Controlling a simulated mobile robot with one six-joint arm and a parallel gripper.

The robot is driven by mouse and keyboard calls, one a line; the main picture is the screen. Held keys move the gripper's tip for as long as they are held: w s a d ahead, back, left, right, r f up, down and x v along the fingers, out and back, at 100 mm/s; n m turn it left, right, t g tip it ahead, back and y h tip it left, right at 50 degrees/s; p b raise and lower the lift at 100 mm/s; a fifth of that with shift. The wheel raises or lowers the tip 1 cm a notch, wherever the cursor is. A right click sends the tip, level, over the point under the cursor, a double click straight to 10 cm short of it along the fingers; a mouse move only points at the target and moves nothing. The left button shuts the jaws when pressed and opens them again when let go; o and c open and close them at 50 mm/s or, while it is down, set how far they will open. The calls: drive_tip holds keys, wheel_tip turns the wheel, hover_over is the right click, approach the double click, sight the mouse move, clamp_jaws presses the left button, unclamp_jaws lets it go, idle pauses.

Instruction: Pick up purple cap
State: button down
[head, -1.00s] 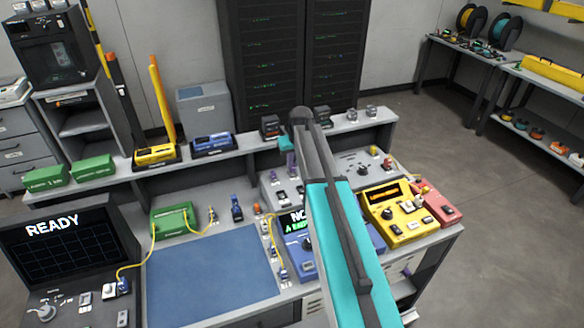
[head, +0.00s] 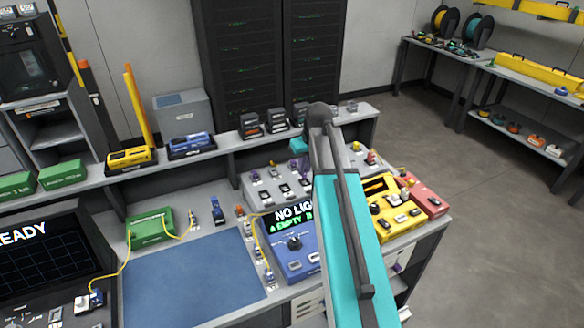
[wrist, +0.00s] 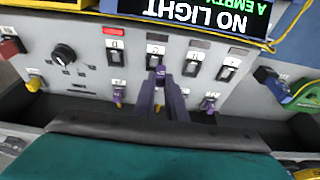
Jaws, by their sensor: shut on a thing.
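In the wrist view, a purple cap (wrist: 160,72) sits between the tips of my gripper (wrist: 159,80), which is shut on it. The fingers are dark purple, so the edge between cap and fingers is hard to see. They are in front of the grey switch panel (wrist: 92,50); I cannot tell whether the cap touches it. Two more small purple pieces stand on the panel's lower row, one at left (wrist: 118,97) and one at right (wrist: 210,102). In the head view, my gripper (head: 299,166) hangs over the grey panel, and the cap is too small to tell.
A blue meter (head: 297,262) reading "NO LIGHT" stands in front of the panel. A yellow device (head: 391,222) and a red one (head: 430,205) are at right. A green box (head: 149,228) and a bare blue mat (head: 185,283) are at left.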

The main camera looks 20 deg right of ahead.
drive_tip(key=shift+s+d+r+b, duration=0.15)
drive_tip(key=shift+s+d, duration=0.2)
drive_tip(key=shift+s, duration=0.25)
drive_tip(key=shift+s+d+b, duration=0.15)
drive_tip(key=shift+s+d, duration=0.2)
drive_tip(key=shift+s, duration=0.25)
drive_tip(key=c, duration=2.5)
unclamp_jaws()
clamp_jaws()
drive_tip(key=shift+a, duration=0.15)
drive_tip(key=s+a+r+b, duration=0.1)
drive_tip(key=a+r, duration=0.2)
drive_tip(key=a, duration=0.9)
drive_tip(key=s+a+r+b, duration=0.1)
drive_tip(key=a+r, duration=0.3)
drive_tip(key=a, duration=0.9)
drive_tip(key=shift+s+r+b, duration=0.3)
drive_tip(key=shift+s+b, duration=0.05)
drive_tip(key=shift+s, duration=0.35)
drive_tip(key=shift+s, duration=0.15)
